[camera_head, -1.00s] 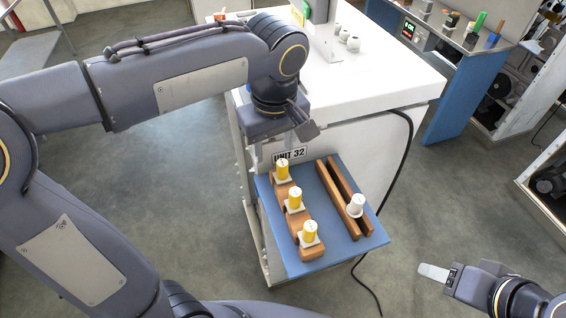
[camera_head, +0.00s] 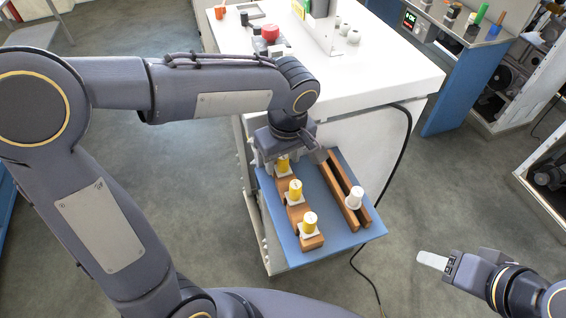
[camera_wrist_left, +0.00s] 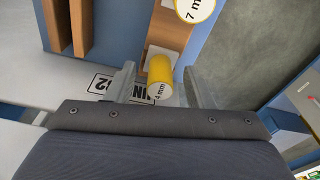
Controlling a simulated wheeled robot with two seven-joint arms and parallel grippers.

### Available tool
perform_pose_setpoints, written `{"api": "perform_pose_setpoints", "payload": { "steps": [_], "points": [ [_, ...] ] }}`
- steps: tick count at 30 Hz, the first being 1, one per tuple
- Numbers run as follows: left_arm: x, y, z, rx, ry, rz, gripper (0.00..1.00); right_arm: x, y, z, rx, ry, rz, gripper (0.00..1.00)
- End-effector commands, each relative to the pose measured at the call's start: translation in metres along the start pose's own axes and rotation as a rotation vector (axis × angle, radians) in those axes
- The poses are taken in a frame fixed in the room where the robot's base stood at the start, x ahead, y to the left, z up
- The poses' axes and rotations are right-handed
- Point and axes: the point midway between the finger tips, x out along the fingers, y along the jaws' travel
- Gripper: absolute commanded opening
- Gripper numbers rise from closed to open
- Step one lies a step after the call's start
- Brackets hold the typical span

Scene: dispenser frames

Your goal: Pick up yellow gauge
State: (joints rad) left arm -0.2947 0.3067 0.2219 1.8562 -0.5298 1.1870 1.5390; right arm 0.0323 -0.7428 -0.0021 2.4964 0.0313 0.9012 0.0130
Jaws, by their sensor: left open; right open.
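Three yellow gauges with white square bases sit in a row on a wooden block (camera_head: 313,242) on a blue shelf. They are the back gauge (camera_head: 283,164), the middle gauge (camera_head: 295,189) and the front gauge (camera_head: 310,220). My left gripper (camera_head: 284,168) is at the back gauge, pointing down. In the left wrist view, the back gauge (camera_wrist_left: 160,72), marked 4 mm, stands between the open fingers (camera_wrist_left: 160,85), with gaps at the sides. A gauge marked 7 mm (camera_wrist_left: 195,8) is at the top edge. My right gripper (camera_head: 433,261) is open and empty, off the shelf.
The white workbench (camera_head: 385,75) rises behind, with a red button (camera_head: 270,33) on top. A black cable (camera_head: 405,150) hangs right of the shelf.

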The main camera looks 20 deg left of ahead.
Motion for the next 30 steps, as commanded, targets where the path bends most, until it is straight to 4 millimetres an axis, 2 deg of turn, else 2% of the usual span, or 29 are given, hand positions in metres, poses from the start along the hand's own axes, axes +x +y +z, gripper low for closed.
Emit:
{"api": "perform_pose_setpoints", "payload": {
  "steps": [1,9,12,23,29,30],
  "points": [
    [0.0,0.0,0.0,0.0,0.0,0.0,0.45,0.0,0.0,0.0,0.0,0.0,0.0,0.52],
    [0.0,0.0,0.0,0.0,0.0,0.0,0.1,0.0,0.0,0.0,0.0,0.0,0.0,0.52],
    [-0.001,0.0,0.0,0.0,0.0,0.001,0.0,0.0,0.0,0.0,0.0,0.0,0.0,0.52],
    [-0.007,0.0,-0.001,-0.001,0.001,0.001,0.0,0.0,0.0,0.0,0.0,0.0,0.0,0.52],
    [-0.032,0.001,-0.004,-0.001,0.002,0.005,0.0,0.001,0.001,0.001,0.0,0.0,0.0,0.52],
    [-0.037,-0.005,-0.004,-0.002,0.003,0.006,0.0,0.003,0.002,0.002,0.0,0.0,0.0,0.52]
  ]
}}
